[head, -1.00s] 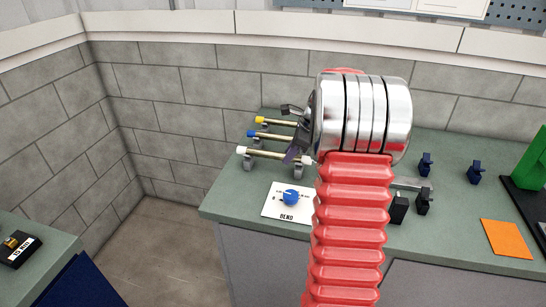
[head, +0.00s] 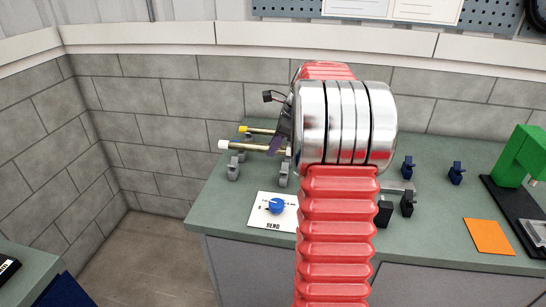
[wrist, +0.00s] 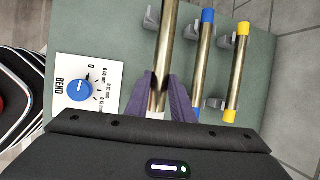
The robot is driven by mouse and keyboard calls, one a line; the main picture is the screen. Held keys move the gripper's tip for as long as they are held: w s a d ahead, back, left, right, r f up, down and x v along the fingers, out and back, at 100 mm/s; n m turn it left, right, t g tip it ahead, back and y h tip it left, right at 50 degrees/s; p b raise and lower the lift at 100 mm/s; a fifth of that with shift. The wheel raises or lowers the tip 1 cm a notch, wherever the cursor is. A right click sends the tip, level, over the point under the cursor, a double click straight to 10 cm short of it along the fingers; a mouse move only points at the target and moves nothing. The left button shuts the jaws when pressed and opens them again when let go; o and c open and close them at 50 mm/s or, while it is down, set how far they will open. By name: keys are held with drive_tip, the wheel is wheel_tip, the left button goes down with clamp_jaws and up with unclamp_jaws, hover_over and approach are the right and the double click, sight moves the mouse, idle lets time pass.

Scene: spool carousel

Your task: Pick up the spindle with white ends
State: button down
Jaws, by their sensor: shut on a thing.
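The spindle with white ends (head: 240,147) is a brass-coloured rod, held above its grey cradles (head: 234,168) on the green bench. One white end shows at left in the head view; the other end is mostly hidden by my arm. My gripper (head: 279,145) has purple fingers and is shut on this spindle. In the wrist view my gripper (wrist: 163,82) grips the spindle (wrist: 166,45) close to a white end, between both fingertips.
The yellow-ended spindle (head: 262,130) lies behind. In the wrist view the blue-ended spindle (wrist: 202,55) and yellow-ended spindle (wrist: 238,70) rest alongside, close to the fingers. A BEND dial card (head: 272,212), dark blue clips (head: 455,173) and an orange square (head: 488,236) are on the bench.

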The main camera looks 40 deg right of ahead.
drive_tip(key=shift+r, duration=1.75)
